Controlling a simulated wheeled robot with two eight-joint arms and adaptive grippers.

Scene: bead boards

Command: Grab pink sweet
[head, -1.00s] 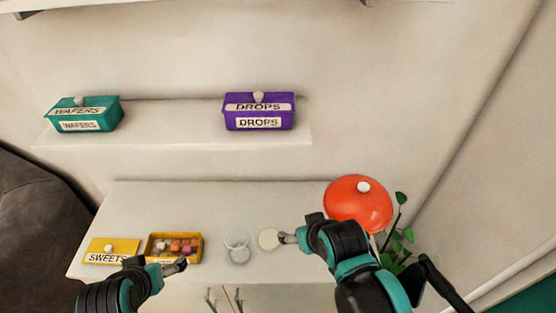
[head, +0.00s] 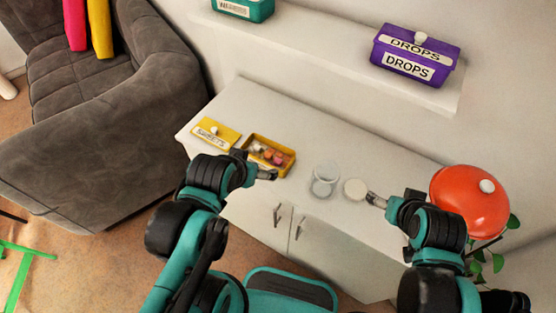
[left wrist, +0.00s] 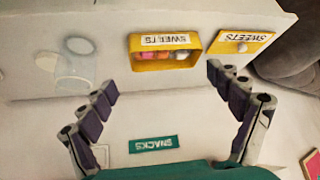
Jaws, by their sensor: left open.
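The open yellow sweets box (head: 249,149) stands on the cabinet top and holds several small sweets, some of them pink (head: 279,154). In the left wrist view the box (left wrist: 135,67) lies ahead, between the fingers, with a pink sweet (left wrist: 148,56) at its left; its label hides part of the contents. My left gripper (head: 268,174) is at the box's front right side, and its fingers (left wrist: 148,78) are spread and empty. My right gripper (head: 374,199) is at the edge of a round white lid (head: 354,189); whether it grips it is unclear.
The yellow SWEETS lid (head: 215,134) lies left of the box. A clear glass jar (head: 325,180) stands between the box and the white lid. A red lidded pot (head: 470,202) is at the right. A purple DROPS box (head: 415,55) sits on the shelf above.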

